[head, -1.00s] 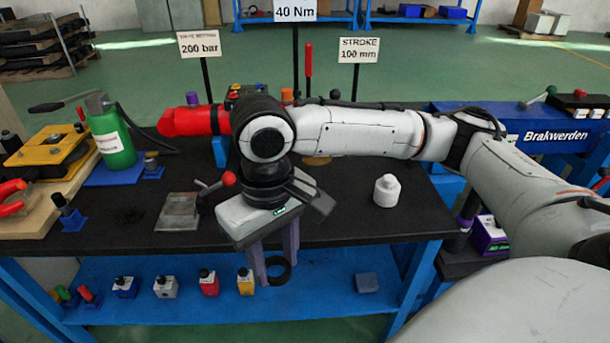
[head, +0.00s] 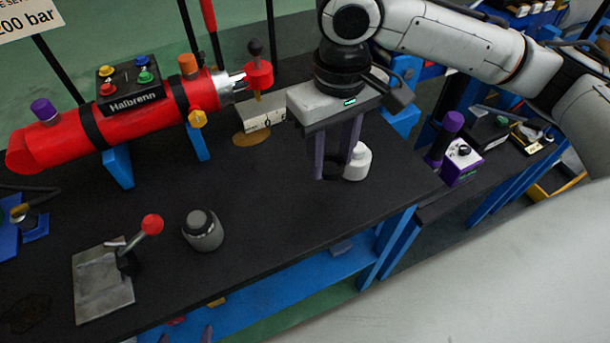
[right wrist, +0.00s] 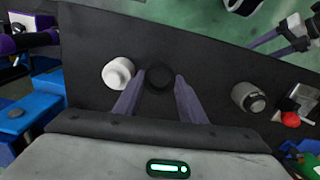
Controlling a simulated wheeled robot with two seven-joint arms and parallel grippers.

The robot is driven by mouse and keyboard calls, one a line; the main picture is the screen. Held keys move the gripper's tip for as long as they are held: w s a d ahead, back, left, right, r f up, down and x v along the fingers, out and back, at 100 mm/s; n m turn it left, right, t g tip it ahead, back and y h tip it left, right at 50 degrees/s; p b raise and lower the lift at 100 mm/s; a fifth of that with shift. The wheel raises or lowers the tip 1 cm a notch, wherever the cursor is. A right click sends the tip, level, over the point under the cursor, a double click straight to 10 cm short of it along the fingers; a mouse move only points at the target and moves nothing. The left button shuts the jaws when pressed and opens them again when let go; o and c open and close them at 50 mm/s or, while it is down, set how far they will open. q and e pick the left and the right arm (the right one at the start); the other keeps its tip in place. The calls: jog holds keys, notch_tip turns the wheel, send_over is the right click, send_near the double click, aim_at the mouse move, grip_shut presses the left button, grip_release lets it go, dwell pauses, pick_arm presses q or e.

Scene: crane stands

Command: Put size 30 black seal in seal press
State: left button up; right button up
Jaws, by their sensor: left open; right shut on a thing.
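My right gripper (head: 335,172) is shut on a black seal, a dark ring (right wrist: 159,77) between its purple fingertips, above the dark table. No size mark on the ring can be read. The ring is close beside a white pot (head: 357,163), also left of the ring in the right wrist view (right wrist: 118,73); contact cannot be told. A grey plate with a red-knobbed lever (head: 103,284) lies at the table's left front; no label names it as the seal press. My left gripper (right wrist: 259,46) shows small in the right wrist view, open and apart from the table objects.
A grey pot with a dark top (head: 203,230) stands between the lever plate and my right gripper. A red cylinder (head: 75,137) labelled Halbrenn lies across blue stands behind. A purple box (head: 460,163) is at the right. The table between the cylinder and grey pot is bare.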

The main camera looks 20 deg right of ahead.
aim_at(313, 186)
jog(key=w+f+n, duration=0.1)
jog(key=f, duration=0.2)
jog(key=w+f+n+b, duration=0.1)
jog(key=f, duration=0.2)
jog(key=w+a+f+n, duration=0.1)
jog(key=f, duration=0.2)
jog(key=shift+w+a+b, duration=0.1)
jog(key=shift+w+b, duration=0.25)
jog(key=o, duration=1)
jog(key=shift+f, duration=0.15)
jog(key=shift+o, duration=0.2)
